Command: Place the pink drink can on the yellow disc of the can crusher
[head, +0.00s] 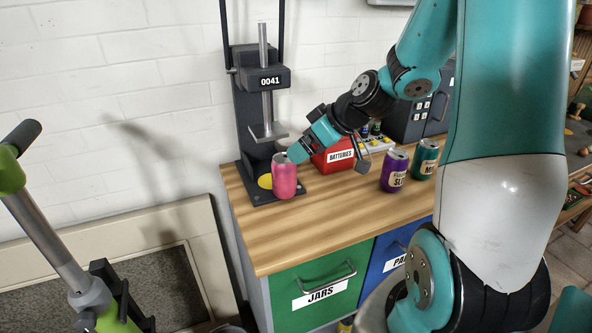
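The pink drink can (285,180) is upright at the dark can crusher (246,128), in front of its press column. The yellow disc (264,181) shows just left of the can, partly covered by it. I cannot tell whether the can rests on the crusher's base or is held slightly above it. My gripper (297,153) comes in from the right, its teal tip at the can's upper right side. Its fingers are largely hidden, so its grip on the can is unclear. The press plate (268,131) is raised above the can.
A red box labelled BATTERIES (340,155) stands behind, right of my gripper. The counter's front middle is clear. A green-handled object (60,250) stands at left.

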